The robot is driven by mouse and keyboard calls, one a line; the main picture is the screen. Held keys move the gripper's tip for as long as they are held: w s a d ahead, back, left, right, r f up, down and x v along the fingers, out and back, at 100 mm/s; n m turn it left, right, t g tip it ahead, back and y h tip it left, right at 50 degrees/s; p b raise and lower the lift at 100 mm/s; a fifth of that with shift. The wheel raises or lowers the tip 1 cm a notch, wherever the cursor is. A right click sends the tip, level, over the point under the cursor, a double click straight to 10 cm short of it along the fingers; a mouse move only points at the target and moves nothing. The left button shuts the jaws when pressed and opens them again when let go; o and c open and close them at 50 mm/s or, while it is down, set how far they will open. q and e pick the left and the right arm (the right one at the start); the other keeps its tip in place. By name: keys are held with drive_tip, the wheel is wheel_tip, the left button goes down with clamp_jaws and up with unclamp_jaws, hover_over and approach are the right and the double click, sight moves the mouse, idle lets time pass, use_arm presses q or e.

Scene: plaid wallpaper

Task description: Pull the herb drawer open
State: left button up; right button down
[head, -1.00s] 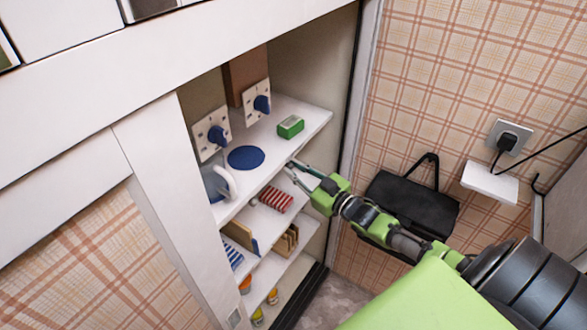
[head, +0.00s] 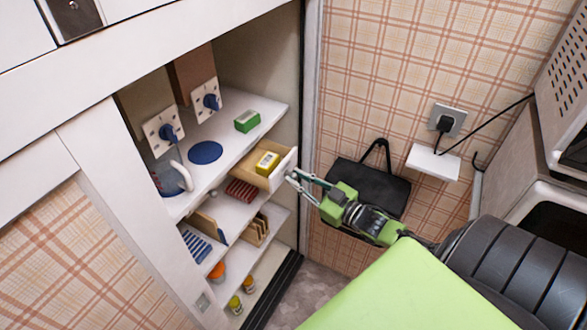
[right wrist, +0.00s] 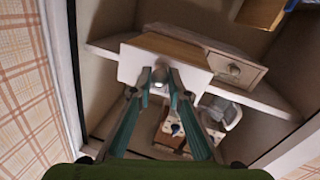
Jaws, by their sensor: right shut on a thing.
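The herb drawer (head: 283,170) is a small pale wooden drawer under the upper shelf of the open cupboard. It is pulled out, and a yellow box (head: 267,161) shows inside. My right gripper (head: 294,177) is at its white front. In the right wrist view, the fingers (right wrist: 158,78) are closed around the small knob on the white drawer front (right wrist: 190,60), hiding most of the knob. My left gripper is not in view.
A second drawer with a round knob (right wrist: 234,70) sits beside it, closed. A green box (head: 247,121) and a blue disc (head: 205,152) lie on the shelf above. A black bag (head: 365,190) hangs on the plaid wall near my right arm.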

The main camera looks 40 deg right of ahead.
drive_tip(key=shift+s+d, duration=0.1)
drive_tip(key=shift+s, duration=0.1)
drive_tip(key=c, duration=1.9)
unclamp_jaws()
wheel_tip(320, 180, up, 10)
drive_tip(key=shift+r, duration=0.1)
